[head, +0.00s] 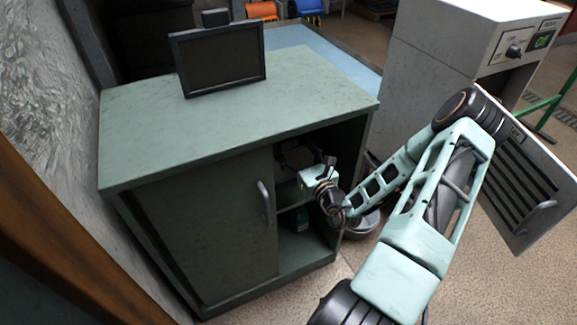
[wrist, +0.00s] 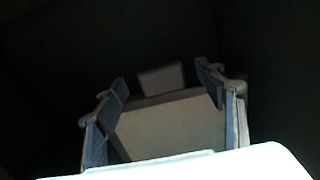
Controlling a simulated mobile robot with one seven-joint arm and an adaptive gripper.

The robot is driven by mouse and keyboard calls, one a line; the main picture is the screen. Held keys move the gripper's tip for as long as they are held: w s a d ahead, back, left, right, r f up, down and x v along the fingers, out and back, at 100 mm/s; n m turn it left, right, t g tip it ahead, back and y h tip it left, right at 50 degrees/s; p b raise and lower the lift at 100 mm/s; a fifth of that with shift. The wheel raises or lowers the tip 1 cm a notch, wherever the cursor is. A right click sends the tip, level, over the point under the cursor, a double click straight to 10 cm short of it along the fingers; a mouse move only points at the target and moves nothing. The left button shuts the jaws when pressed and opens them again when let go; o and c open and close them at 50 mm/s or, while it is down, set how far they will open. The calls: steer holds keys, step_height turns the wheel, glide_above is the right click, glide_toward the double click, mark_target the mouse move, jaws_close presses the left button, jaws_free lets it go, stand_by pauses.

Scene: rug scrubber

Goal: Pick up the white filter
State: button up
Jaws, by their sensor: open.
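My gripper (wrist: 162,80) is open inside the dark cabinet, with its two fingers spread wide at left and right in the wrist view. In the head view, my gripper (head: 295,156) reaches through the open right side of the cabinet, under its top. A pale, flat-faced thing (wrist: 172,128) lies between the fingers in the wrist view. It is dim, and I cannot tell whether it is the white filter or a shelf surface. A smaller grey block (wrist: 161,79) shows just beyond it. No clearly white filter shows in the head view; my wrist and the shadow hide much of the inside.
The green cabinet (head: 190,235) has a sliding door (head: 215,220) covering its left side. Its shelf (head: 290,202) sits below my wrist. A monitor (head: 218,62) stands on top. A grey machine (head: 430,65) stands to the right, and open floor (head: 500,285) lies at the lower right.

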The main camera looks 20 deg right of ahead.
mark_target(290, 143)
steer(key=w, duration=0.3)
steer(key=shift+w+f+b, duration=0.1)
steer(key=shift+w+b, duration=0.15)
steer(key=shift+b, duration=0.1)
jaws_close()
